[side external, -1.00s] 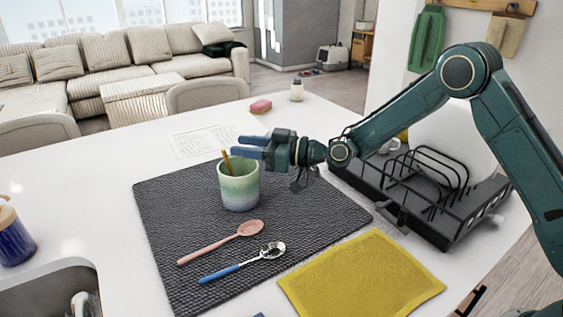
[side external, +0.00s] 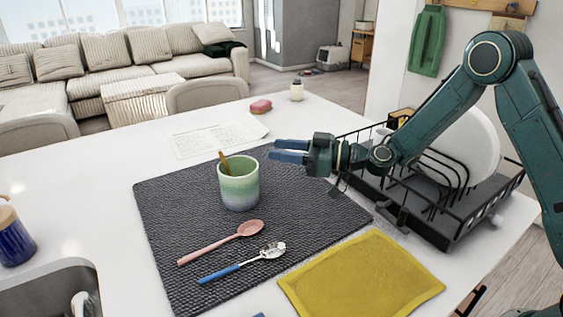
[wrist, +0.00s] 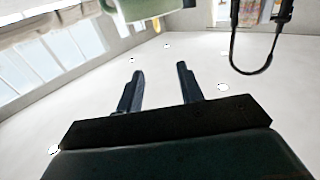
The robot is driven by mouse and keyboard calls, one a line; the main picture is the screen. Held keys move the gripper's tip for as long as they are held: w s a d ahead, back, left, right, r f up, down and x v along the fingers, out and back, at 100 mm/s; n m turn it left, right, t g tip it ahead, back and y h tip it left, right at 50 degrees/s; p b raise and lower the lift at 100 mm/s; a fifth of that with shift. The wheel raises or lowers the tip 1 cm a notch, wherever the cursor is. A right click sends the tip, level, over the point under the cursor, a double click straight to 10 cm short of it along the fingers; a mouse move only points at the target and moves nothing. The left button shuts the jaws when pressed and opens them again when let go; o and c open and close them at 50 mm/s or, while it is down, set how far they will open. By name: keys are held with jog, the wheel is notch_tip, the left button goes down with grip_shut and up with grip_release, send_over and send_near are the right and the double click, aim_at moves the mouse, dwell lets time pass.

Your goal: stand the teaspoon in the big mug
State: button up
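The big mug (side external: 238,188), pale green shading to blue, stands upright on the dark mat. Its lower part also shows at the top of the wrist view (wrist: 140,8). A thin golden-brown utensil handle (side external: 223,160) sticks up out of the mug, leaning left; its lower end is hidden inside, so I cannot tell whether it is the teaspoon. A pink spoon (side external: 222,242) and a blue-handled metal spoon (side external: 243,263) lie on the mat in front of the mug. My gripper (side external: 275,151) is to the right of the mug, clear of it, with its fingers (wrist: 159,68) apart and nothing between them.
The dark woven mat (side external: 165,215) lies on the white counter. A yellow cloth (side external: 362,275) is at the front right, and a black dish rack (side external: 430,215) with a white plate is at the right. A sink (side external: 45,290) and a blue bottle (side external: 14,235) are at the left.

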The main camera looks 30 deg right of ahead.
jog(key=shift+v, duration=2.7)
jog(key=shift+a, duration=0.1)
jog(key=s+a+r+n+g+h, duration=0.1)
jog(key=s+r+g+h, duration=0.15)
jog(key=s, duration=0.25)
jog(key=s+a+r+n+g+h, duration=0.1)
jog(key=s+a+g, duration=0.15)
jog(key=s, duration=0.35)
jog(key=s+d+r+m+g+h, duration=0.1)
jog(key=s+d+m+h, duration=0.3)
jog(key=s+d, duration=0.3)
jog(key=s+d+r+m+g+h, duration=0.1)
jog(key=s+d+m+h, duration=0.4)
jog(key=s, duration=1)
jog(key=d+r+m, duration=0.1)
jog(key=d+m, duration=0.1)
jog(key=d, duration=0.1)
